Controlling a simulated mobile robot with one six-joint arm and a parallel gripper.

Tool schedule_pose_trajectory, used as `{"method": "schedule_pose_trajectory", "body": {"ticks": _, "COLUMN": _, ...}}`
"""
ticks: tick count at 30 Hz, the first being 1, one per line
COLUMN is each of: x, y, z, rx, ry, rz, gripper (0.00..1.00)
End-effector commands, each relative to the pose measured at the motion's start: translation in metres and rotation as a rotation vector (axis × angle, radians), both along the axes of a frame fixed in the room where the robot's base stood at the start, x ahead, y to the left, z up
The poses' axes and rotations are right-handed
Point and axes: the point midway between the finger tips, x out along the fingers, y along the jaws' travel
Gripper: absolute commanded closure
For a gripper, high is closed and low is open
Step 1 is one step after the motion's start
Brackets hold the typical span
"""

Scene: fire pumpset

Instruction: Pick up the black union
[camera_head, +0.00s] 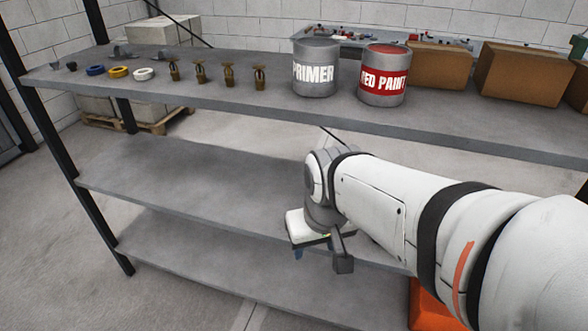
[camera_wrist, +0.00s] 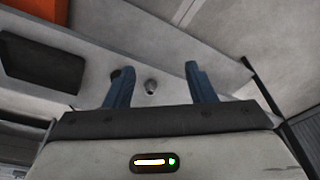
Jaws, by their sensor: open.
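Two small dark fittings lie at the far left of the top shelf in the head view. The blacker one (camera_head: 71,66) may be the black union, but it is too small to be sure. My gripper (camera_head: 298,254) is well away from it, to the right and below the top shelf, in front of the lower shelves. In the wrist view my gripper (camera_wrist: 157,84) has its two blue fingers spread apart.
The top shelf (camera_head: 230,87) also carries blue, yellow and white tape rolls (camera_head: 118,72), several brass sprinklers (camera_head: 200,72), a primer can (camera_head: 316,68), a red paint can (camera_head: 384,75) and cardboard boxes (camera_head: 520,72). The middle shelf (camera_head: 190,180) is bare where visible. A black post (camera_head: 90,200) stands at left.

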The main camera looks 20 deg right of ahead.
Motion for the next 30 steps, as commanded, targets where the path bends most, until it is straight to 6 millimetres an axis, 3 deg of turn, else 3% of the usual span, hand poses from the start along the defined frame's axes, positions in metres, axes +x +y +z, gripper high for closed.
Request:
{"method": "schedule_pose_trajectory", "body": {"ticks": 6, "x": 0.067, "y": -0.031, "z": -0.038, "rx": 0.033, "ry": -0.029, "rz": 0.006, "gripper": 0.33}}
{"method": "schedule_pose_trajectory", "body": {"ticks": 12, "x": 0.147, "y": -0.079, "z": -0.094, "rx": 0.043, "ry": -0.091, "rz": -0.011, "gripper": 0.33}}
{"method": "schedule_pose_trajectory", "body": {"ticks": 15, "x": 0.178, "y": -0.107, "z": -0.124, "rx": 0.033, "ry": -0.120, "rz": -0.025, "gripper": 0.33}}
{"method": "schedule_pose_trajectory", "body": {"ticks": 22, "x": 0.216, "y": -0.157, "z": -0.173, "rx": 0.002, "ry": -0.157, "rz": -0.052, "gripper": 0.33}}
{"method": "schedule_pose_trajectory", "body": {"ticks": 30, "x": 0.229, "y": -0.169, "z": -0.199, "rx": -0.007, "ry": -0.164, "rz": -0.056, "gripper": 0.33}}
